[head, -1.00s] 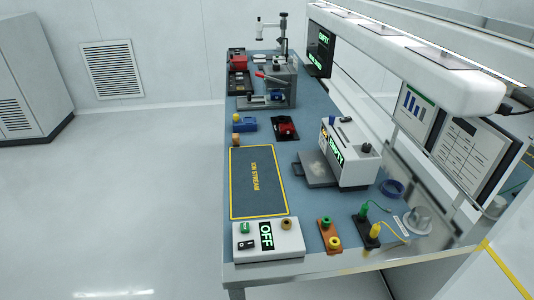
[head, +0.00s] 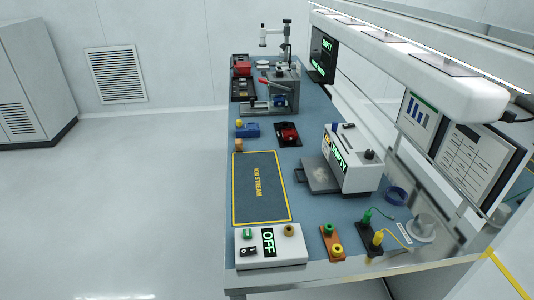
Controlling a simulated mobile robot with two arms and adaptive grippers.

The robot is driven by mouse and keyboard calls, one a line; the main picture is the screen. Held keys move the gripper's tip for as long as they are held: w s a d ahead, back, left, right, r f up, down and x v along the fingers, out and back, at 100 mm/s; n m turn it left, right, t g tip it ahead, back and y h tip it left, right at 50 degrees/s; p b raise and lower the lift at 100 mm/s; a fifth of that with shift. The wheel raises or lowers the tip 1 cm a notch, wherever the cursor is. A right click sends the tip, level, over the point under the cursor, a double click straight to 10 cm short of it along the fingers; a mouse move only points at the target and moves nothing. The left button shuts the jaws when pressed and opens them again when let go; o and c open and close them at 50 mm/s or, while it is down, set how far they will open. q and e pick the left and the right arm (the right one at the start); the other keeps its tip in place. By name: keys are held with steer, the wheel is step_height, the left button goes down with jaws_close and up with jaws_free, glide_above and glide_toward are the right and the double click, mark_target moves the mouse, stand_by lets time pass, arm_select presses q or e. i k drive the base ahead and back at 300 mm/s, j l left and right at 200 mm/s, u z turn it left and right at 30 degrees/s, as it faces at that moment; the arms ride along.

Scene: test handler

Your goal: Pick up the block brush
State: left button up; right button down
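I cannot pick out the block brush with certainty. Near the bench's left edge stand a small tan-brown piece (head: 239,145) and a blue piece with a yellow top (head: 250,130); both are too small to identify. A red piece on a black base (head: 288,134) lies to their right. Neither of my grippers is in view.
The long blue-topped bench (head: 312,210) holds a yellow-bordered ION STREAM mat (head: 245,205), a white OFF box (head: 285,250), a white EMPTY unit (head: 352,170) and a press-like fixture (head: 285,88). A lamp shelf (head: 450,85) overhangs the right. The floor on the left is clear.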

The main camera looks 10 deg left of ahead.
mark_target(238, 142)
steer(key=i+j+z, duration=0.1)
steer(key=j+z, duration=0.6)
steer(key=i+j+z, duration=0.1)
steer(key=j+z, duration=0.3)
